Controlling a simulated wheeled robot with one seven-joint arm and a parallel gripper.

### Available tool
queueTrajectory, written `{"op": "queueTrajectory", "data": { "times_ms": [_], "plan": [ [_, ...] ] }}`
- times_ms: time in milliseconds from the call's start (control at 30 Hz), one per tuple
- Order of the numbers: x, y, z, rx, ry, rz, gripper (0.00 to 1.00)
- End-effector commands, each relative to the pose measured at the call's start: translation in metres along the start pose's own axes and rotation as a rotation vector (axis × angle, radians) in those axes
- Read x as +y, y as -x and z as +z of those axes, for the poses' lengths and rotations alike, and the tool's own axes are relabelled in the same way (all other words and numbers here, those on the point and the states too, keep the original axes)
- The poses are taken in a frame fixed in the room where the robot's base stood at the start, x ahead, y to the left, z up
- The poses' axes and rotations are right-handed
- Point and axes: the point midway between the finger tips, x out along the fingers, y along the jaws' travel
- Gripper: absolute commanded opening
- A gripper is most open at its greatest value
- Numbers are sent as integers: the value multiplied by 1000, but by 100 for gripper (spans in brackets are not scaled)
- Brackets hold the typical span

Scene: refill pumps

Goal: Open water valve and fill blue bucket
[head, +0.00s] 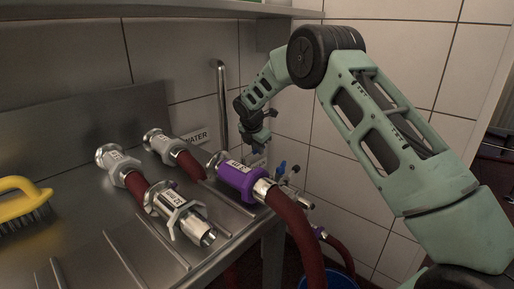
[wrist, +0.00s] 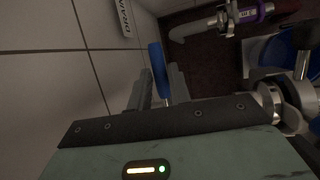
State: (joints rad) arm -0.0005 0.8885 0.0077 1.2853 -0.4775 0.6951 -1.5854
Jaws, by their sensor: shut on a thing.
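My gripper (head: 257,148) reaches down behind the purple-collared hose coupling at the back right of the steel counter. In the wrist view, my gripper (wrist: 160,88) is shut on a blue valve handle (wrist: 156,68), which stands up between the two fingers. In the head view the grip itself is hard to make out; a blue lever (head: 282,168) shows just right of the fingers. The blue bucket (head: 328,281) stands on the floor at the bottom, only partly in view. Blue bucket parts also show at the right of the wrist view (wrist: 268,50). Its inside is not visible.
A yellow brush (head: 25,200) is at left. A WATER sign (head: 196,137) and a vertical pipe (head: 221,105) are at the wall.

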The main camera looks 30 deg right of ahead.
Motion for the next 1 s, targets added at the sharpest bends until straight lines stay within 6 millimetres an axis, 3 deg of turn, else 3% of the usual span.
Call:
{"op": "queueTrajectory", "data": {
  "times_ms": [500, 833, 867, 900, 1000],
  "plan": [
    [-17, 7, -3, -52, -252, -105, 0],
    [-18, 5, -4, -54, -262, -109, 0],
    [-18, 5, -4, -54, -262, -109, 28],
    [-18, 5, -4, -54, -262, -109, 39],
    [-18, 5, -4, -55, -262, -109, 41]
  ]
}}
